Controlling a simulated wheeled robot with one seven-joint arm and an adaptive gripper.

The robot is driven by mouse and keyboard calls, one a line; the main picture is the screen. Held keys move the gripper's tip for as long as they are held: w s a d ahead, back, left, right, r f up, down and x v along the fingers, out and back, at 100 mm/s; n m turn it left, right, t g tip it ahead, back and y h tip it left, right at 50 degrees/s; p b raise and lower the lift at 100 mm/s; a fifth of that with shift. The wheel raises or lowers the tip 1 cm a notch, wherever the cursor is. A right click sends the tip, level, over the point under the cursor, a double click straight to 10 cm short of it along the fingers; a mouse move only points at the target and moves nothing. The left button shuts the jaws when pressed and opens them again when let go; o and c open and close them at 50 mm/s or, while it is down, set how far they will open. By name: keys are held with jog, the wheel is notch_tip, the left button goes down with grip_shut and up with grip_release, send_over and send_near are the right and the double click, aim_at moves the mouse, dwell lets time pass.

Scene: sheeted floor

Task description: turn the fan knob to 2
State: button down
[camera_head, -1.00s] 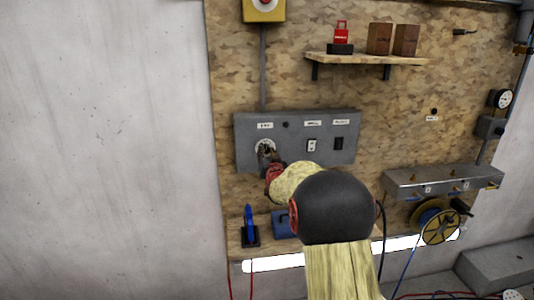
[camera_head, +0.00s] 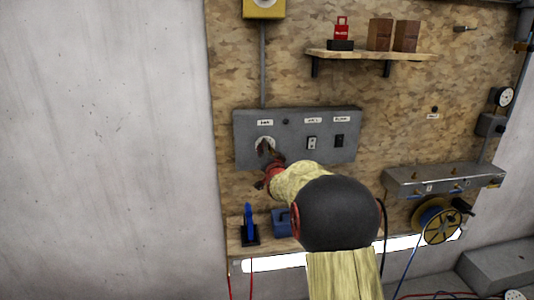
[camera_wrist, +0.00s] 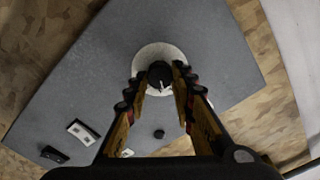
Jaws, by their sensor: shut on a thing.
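The grey control panel (camera_head: 215,0) is not the point of contact; the fan knob (camera_wrist: 160,73) is a small black knob on a round white dial plate (camera_wrist: 150,52). The dial plate also shows on the left of the grey panel (camera_head: 300,155) in the head view (camera_head: 264,141). My gripper (camera_wrist: 161,78) is shut on the knob, one finger on each side. A short white mark on the knob points down and slightly right in the wrist view. The dial numbers are too small to read. In the head view my gripper (camera_head: 267,151) partly covers the dial, and the knob is hidden.
Two small switches (camera_head: 312,143) (camera_head: 339,141) sit right of the dial on the panel. A shelf (camera_head: 370,56) with boxes is above. A blue tool (camera_head: 250,223) stands on a lower ledge. A metal box (camera_head: 440,181) and cable reel (camera_head: 440,225) are at right.

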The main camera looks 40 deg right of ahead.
jog(key=m+b, duration=0.2)
jog(key=m, duration=0.8)
jog(key=shift+f+m, duration=0.1)
jog(key=shift+m, duration=0.2)
dwell(0.4)
jog(key=c, duration=1.5)
grip_release()
jog(key=v, duration=1.2)
